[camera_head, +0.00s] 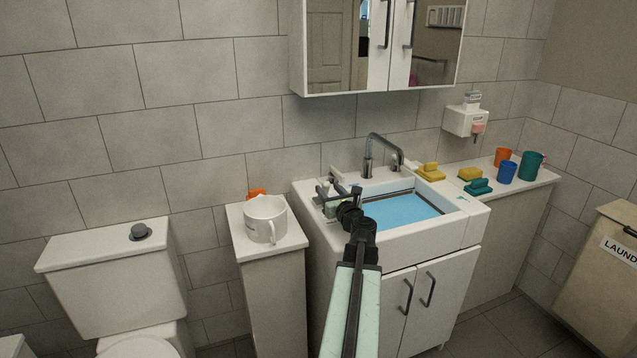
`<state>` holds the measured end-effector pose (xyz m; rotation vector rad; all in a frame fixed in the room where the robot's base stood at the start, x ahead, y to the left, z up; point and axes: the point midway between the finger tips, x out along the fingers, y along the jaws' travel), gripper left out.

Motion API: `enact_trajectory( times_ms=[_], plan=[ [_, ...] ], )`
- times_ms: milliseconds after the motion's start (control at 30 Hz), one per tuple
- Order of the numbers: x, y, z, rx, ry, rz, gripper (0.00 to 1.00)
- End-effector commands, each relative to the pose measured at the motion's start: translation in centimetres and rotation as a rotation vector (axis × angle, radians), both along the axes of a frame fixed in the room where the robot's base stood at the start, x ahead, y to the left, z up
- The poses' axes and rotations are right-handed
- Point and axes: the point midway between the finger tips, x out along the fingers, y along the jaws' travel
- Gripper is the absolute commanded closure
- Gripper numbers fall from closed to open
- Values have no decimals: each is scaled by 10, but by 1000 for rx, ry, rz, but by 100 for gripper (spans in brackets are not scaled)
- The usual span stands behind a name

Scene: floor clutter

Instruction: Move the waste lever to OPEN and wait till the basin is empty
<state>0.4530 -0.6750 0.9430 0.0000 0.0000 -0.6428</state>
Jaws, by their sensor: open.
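The white basin (462,226) holds flat blue water (405,211) well below its rim. A dark grey tap (384,141) stands at its back edge. My gripper (338,190) is open over the basin's left rim, at the end of my arm. Small grey and greenish parts (329,207) show beside and under the jaws. I cannot tell which of them is the waste lever, nor its position; no OPEN mark is readable. Whether the jaws touch anything there is unclear. My wrist hides part of the left rim and the water's near left corner.
A white mug (265,218) stands on the narrow cabinet (272,283) left of the basin. Sponges (470,174) and cups (507,172) sit on the right counter. A mirror cabinet (378,45) hangs above. The toilet (118,285) is at left, a laundry box (605,275) at right.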

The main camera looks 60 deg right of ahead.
Motion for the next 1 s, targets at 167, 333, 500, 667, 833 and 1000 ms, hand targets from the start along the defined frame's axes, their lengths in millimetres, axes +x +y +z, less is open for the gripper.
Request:
enact_trajectory(
  times_ms=[167,333,500,667,833,1000],
  plan=[
    [29,-22,0,0,0,2,53],
    [50,-37,0,0,0,3,53],
    [53,-38,0,0,0,2,53],
    [53,-37,0,0,0,2,69],
    [53,-37,0,0,0,3,100],
    [53,-36,0,0,0,3,100]
  ],
)
